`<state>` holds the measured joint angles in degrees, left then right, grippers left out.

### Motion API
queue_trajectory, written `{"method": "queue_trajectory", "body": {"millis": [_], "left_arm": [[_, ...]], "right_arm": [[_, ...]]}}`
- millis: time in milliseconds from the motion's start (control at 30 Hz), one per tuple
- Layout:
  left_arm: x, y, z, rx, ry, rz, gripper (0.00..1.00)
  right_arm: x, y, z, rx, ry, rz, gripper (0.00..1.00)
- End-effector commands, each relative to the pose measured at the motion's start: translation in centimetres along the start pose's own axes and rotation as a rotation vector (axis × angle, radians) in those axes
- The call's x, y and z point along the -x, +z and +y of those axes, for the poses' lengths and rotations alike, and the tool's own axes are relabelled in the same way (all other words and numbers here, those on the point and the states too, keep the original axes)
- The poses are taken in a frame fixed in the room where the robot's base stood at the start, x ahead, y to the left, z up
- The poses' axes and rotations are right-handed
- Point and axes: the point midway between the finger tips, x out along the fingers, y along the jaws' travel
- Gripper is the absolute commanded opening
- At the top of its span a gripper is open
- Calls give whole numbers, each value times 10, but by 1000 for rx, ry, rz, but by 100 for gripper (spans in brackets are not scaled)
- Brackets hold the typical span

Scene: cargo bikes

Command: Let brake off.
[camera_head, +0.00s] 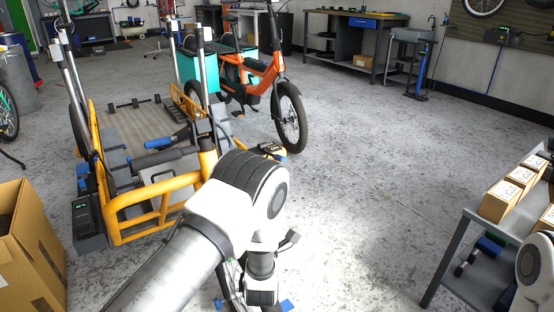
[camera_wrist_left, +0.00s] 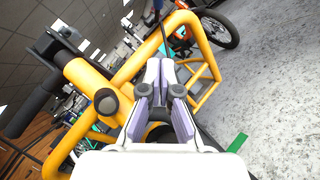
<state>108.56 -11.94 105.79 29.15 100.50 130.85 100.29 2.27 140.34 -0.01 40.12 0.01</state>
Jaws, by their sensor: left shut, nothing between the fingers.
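The cargo bike's yellow tube frame (camera_head: 155,205) with a grey deck (camera_head: 140,122) stands at the left in the head view. A black grip (camera_head: 163,158) sits near a yellow post (camera_head: 207,158) at its near end. In the left wrist view the yellow frame (camera_wrist_left: 135,68) passes behind my left gripper (camera_wrist_left: 160,72), which is shut and empty. A black grip (camera_wrist_left: 30,105) and a round-ended yellow stub (camera_wrist_left: 107,101) are to its left. I cannot tell which part is the brake, nor whether the fingers touch the frame. My right gripper is out of view.
An orange bike (camera_head: 262,75) stands beyond the frame. A cardboard box (camera_head: 25,250) is at the lower left. A grey shelf cart (camera_head: 470,225) with small boxes (camera_head: 520,178) is at the right. The floor (camera_head: 370,190) between is clear.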

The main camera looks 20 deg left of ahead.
Motion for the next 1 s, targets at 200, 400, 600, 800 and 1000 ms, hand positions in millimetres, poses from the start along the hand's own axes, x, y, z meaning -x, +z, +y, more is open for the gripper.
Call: {"method": "queue_trajectory", "body": {"millis": [200, 400, 600, 800, 1000], "left_arm": [[0, 0, 0, 0, 0, 0, 0], [-7, -1, -1, 2, 3, -1, 0], [-40, -2, -2, 3, 6, 0, 0], [-84, -2, -2, 2, 5, -1, 0], [-116, 16, -2, 1, 2, -4, 0]], "right_arm": [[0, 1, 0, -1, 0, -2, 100], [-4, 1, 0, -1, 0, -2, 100], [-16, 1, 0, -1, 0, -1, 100], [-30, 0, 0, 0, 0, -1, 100], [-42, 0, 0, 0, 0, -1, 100]]}}
